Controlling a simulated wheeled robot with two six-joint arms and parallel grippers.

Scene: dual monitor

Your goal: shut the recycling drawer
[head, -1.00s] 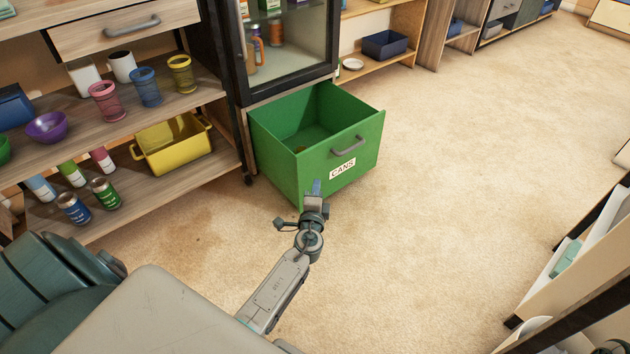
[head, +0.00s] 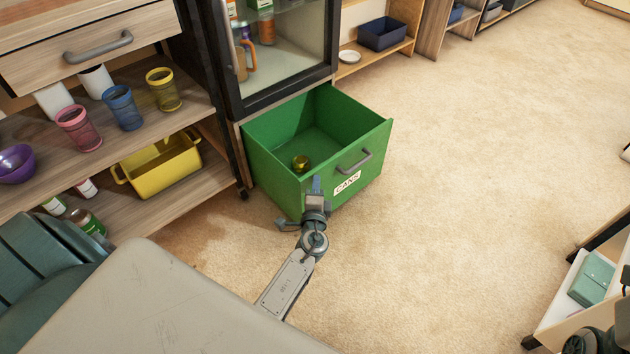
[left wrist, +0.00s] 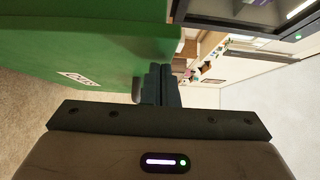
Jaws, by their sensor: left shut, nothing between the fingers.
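The green recycling drawer (head: 290,185), labelled CANS (head: 347,182), is pulled well out below a glass-door cabinet. Its grey handle (head: 354,163) is on the front panel. A yellowish can (head: 301,163) lies inside. My left gripper (head: 316,185) is shut and empty, its fingertips at the drawer's front panel, left of the label. In the left wrist view, the shut fingers (left wrist: 161,85) are beside the green drawer (left wrist: 90,50); I cannot tell if they touch it. My right gripper is not clearly seen.
Shelves with cups and a yellow bin (head: 160,168) stand left of the drawer. The glass-door cabinet (head: 285,50) is above it. Open carpet (head: 480,150) spreads to the right. A white shelf with a teal box (head: 592,279) is at the lower right.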

